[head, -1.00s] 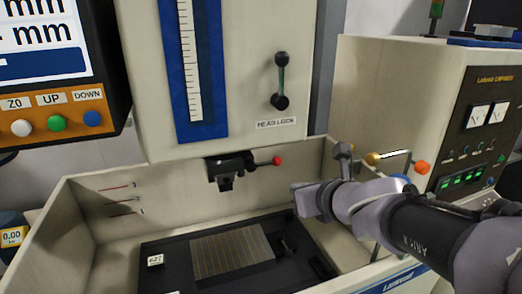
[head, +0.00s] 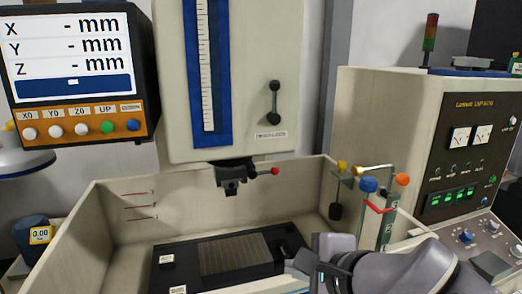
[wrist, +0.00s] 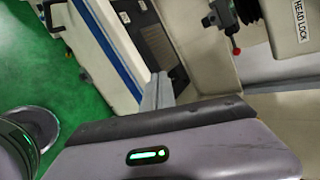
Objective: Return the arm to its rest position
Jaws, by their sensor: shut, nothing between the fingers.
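My arm comes in from the lower right of the head view, and my gripper (head: 303,264) is low over the front right of the machine's work tank (head: 100,215). It is shut with nothing held. The wrist view shows the grey fingers (wrist: 157,92) together, beyond the gripper body with its green light. The dark work table (head: 170,270) with a ribbed plate (head: 235,254) lies left of my gripper. My arm hides part of the tank's front right.
The machine head (head: 232,178) with a red-knobbed lever hangs over the tank. Coloured knobs and hoses (head: 370,185) stand at the tank's right side. A control cabinet (head: 380,130) is at right, a display (head: 75,60) at left. Green floor (wrist: 70,90) shows in the wrist view.

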